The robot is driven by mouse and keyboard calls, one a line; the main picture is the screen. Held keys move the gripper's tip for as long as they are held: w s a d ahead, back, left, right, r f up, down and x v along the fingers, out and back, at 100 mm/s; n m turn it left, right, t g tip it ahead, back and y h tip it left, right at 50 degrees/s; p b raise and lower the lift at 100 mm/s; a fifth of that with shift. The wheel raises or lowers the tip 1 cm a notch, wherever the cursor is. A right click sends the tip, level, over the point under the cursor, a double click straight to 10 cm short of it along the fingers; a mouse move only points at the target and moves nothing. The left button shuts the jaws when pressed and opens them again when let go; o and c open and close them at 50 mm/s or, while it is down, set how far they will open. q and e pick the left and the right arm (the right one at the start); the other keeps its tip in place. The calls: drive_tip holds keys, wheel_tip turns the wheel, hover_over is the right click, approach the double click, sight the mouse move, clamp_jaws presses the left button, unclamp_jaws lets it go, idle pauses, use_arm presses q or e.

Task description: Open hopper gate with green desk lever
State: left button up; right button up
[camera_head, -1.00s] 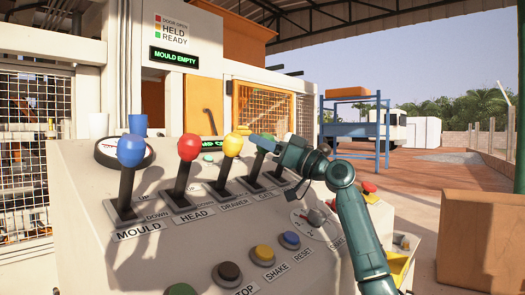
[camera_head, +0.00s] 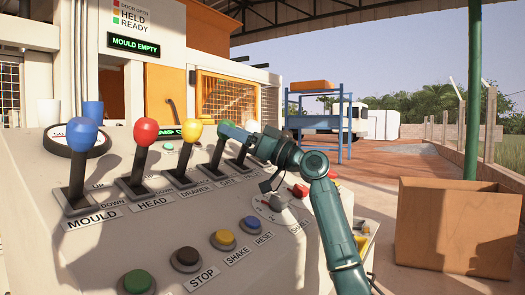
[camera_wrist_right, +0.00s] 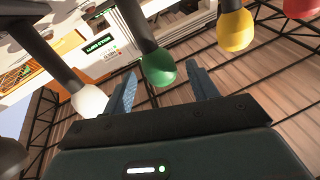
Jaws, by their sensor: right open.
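The green desk lever (camera_head: 217,153) stands in the row on the sloped desk, above the label GATE. Its green knob (camera_wrist_right: 158,68) shows between the two blue fingers in the right wrist view. My right gripper (camera_head: 234,133) is at that knob, with its fingers open on either side. I cannot tell whether a finger touches the knob. In the head view the gripper partly covers the knob. The hopper gate cannot be made out. My left gripper is not in view.
A white-knobbed lever (camera_wrist_right: 90,101) stands close beside the green one. On the other side are yellow (camera_head: 193,132), red (camera_head: 145,131) and blue (camera_head: 82,131) levers. A display (camera_head: 134,45) reads MOULD EMPTY.

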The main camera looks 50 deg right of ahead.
use_arm(q)
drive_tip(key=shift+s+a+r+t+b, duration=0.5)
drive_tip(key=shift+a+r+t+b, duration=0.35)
drive_tip(key=shift+b, duration=0.7)
use_arm(e)
drive_tip(key=v, duration=0.9)
drive_tip(key=shift+s, duration=0.35)
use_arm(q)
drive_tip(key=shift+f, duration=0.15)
use_arm(e)
drive_tip(key=shift+d+f, duration=0.1)
